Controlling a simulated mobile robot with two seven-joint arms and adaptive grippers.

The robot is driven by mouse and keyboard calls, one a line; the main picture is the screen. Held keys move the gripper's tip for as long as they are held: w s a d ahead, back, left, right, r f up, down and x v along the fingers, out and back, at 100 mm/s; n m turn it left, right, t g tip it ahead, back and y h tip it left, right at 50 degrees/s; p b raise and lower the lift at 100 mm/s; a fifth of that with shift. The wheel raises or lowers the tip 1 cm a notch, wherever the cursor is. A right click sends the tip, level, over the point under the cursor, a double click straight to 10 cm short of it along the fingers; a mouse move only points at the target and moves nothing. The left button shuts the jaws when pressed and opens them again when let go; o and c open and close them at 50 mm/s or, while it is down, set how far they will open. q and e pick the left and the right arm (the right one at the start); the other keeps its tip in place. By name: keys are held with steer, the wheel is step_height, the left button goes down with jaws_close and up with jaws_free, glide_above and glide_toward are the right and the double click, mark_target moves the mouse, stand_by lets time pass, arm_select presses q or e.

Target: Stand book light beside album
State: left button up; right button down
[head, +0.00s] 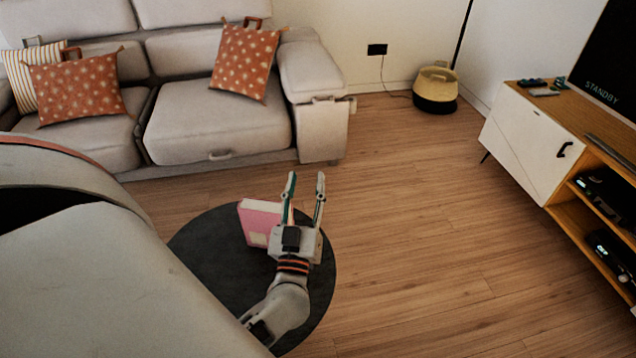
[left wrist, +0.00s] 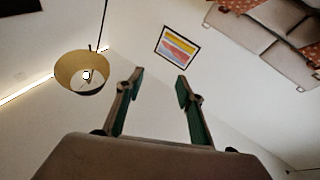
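A pink album (head: 258,222) with pale page edges stands upright on the dark round table (head: 205,262). My left gripper (head: 306,180) is at the right of the album in the head view, its fingers pointing up the picture and spread apart. It partly overlaps the album's right side there. The left wrist view also shows the left gripper (left wrist: 160,80) open, with nothing between its fingers. I cannot make out a book light in either view; part of the table is hidden behind my arm. My right gripper does not show.
A grey sofa (head: 215,125) with orange cushions stands at the back left. A basket (head: 436,85) and a lamp pole (head: 462,35) are at the back. A media cabinet (head: 525,145) is at the right. Wooden floor (head: 430,220) between is clear. A lampshade (left wrist: 82,72) hangs in the wrist view.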

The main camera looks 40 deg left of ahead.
arm_select(q)
steer(key=s+d+f+m+h, duration=0.2)
steer(key=d+f+m+h, duration=0.25)
steer(key=d+h, duration=0.2)
steer(key=s+d+f+m+h, duration=0.1)
steer(key=d+f+m+h, duration=0.3)
steer(key=d+m+h, duration=0.3)
steer(key=s+d+f+m+g, duration=0.1)
steer(key=s+d+f+g, duration=0.2)
steer(key=s+f+g, duration=0.4)
steer(key=s+f, duration=0.6)
steer(key=f, duration=0.2)
steer(key=shift+d+m+g, duration=0.3)
steer(key=shift+m+g, duration=0.05)
steer(key=shift+g, duration=0.05)
steer(key=shift+s+h, duration=0.1)
steer(key=shift+h, duration=0.15)
